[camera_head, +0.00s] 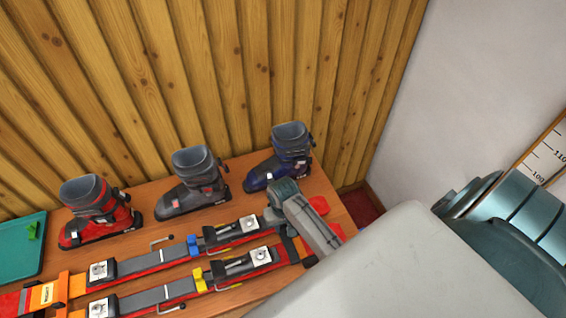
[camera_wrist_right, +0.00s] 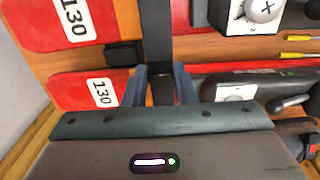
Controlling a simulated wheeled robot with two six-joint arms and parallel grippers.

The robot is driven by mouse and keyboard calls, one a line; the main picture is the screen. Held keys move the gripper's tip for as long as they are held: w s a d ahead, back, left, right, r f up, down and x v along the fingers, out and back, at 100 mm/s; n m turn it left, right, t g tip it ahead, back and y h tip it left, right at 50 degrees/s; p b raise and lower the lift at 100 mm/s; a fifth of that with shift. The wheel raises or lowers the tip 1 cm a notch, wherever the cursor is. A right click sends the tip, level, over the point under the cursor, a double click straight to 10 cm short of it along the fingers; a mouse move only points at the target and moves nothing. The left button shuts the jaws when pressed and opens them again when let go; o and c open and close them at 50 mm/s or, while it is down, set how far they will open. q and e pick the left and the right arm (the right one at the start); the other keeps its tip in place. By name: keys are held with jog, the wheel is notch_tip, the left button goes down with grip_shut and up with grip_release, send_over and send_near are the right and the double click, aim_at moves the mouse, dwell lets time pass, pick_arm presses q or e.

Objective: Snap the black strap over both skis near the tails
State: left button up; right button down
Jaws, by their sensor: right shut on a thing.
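Two red skis lie side by side on the bench; in the head view I see the far ski (camera_head: 150,260) and the near ski (camera_head: 135,303). Their red tails, marked 130, show in the right wrist view as the far tail (camera_wrist_right: 60,22) and near tail (camera_wrist_right: 75,90). The black strap (camera_wrist_right: 156,35) runs across the far ski in the right wrist view, just inboard of the tails. My right gripper (camera_wrist_right: 160,88) is shut on its near end, over the near ski. The strap's end between the fingers is partly hidden. My left gripper is not in view.
An orange strap (camera_head: 62,290) crosses the skis at left. Three ski boots, red (camera_head: 95,212), grey (camera_head: 195,185) and blue (camera_head: 283,158), stand behind the skis against the plank wall. A teal tray (camera_head: 22,250) lies at far left. Binding levers stick up between.

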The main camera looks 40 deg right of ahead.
aim_at(283, 227)
jog(key=shift+f+b, duration=0.55)
jog(key=shift+f, duration=0.85)
jog(key=c, duration=1.1)
grip_release()
jog(key=shift+o, duration=0.4)
jog(key=o, duration=0.4)
jog(key=shift+r, duration=0.15)
jog(key=shift+r+p, duration=0.95)
jog(key=shift+r, duration=4)
